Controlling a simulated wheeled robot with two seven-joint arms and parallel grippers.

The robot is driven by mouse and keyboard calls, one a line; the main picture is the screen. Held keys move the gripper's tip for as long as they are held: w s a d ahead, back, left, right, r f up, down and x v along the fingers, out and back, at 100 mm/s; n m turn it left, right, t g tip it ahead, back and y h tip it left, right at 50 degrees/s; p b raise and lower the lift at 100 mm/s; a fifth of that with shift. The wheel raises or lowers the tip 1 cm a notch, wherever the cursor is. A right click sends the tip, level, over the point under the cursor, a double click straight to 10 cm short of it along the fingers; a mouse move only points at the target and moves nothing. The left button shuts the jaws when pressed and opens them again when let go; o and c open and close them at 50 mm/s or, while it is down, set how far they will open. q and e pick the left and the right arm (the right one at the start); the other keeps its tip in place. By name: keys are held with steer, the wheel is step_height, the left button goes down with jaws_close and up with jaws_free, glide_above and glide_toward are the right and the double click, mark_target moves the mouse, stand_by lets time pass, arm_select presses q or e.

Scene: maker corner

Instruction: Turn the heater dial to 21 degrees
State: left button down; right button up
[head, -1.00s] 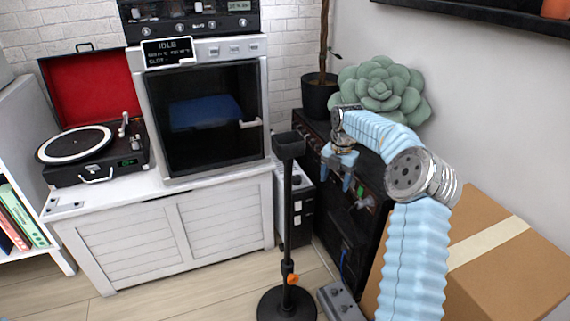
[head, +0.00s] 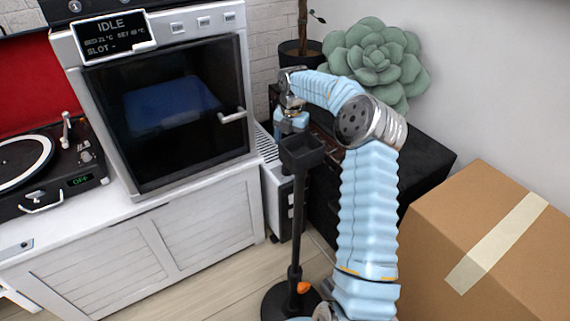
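A white, slatted-top unit that looks like the heater (head: 267,150) stands on the floor between the white cabinet and the black amplifier-like box. Its dial cannot be made out; the black stand's tray and my gripper cover part of its top. My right arm comes in from below. My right gripper (head: 288,132) points down with light-blue fingers over the heater's rear right part, partly behind the tray. Whether the fingers touch anything, or how far apart they are, cannot be seen. My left gripper is out of view.
A black stand with a small tray (head: 302,153) rises close in front of my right gripper. A black box (head: 420,165) and a cardboard box (head: 490,245) lie to the right. A glass-door machine showing IDLE (head: 165,110) and a turntable (head: 50,165) sit on the white cabinet (head: 140,260).

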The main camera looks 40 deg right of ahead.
steer(key=f, duration=1)
steer(key=shift+w+a+f+b, duration=0.1)
steer(key=shift+w+f+b, duration=0.15)
steer(key=shift+f+b, duration=0.15)
steer(key=shift+c, duration=0.3)
steer(key=c, duration=1)
